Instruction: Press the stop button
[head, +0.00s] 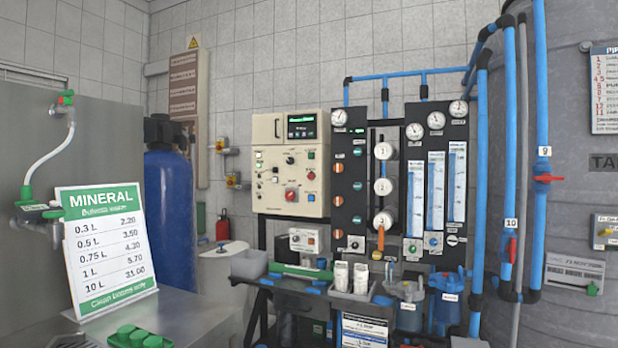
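A beige control box (268,140) hangs on the rack in the middle of the head view. It has a small dark screen (302,126) with green text at its upper right. A red round control (291,195) sits low on its front and looks like a stop button, but its label is too small to read. Several smaller buttons and knobs sit around it. A smaller pale box (300,234) with an orange-red part is mounted below. My gripper is not in view.
A steel counter with a mineral price sign (108,245) stands at left, with green caps (138,338) in front. A blue tank (168,210) is behind. Black gauge panels (352,205), blue pipes (480,190) and a grey tank (577,130) fill the right. Cups and filter housings (408,305) stand below the panels.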

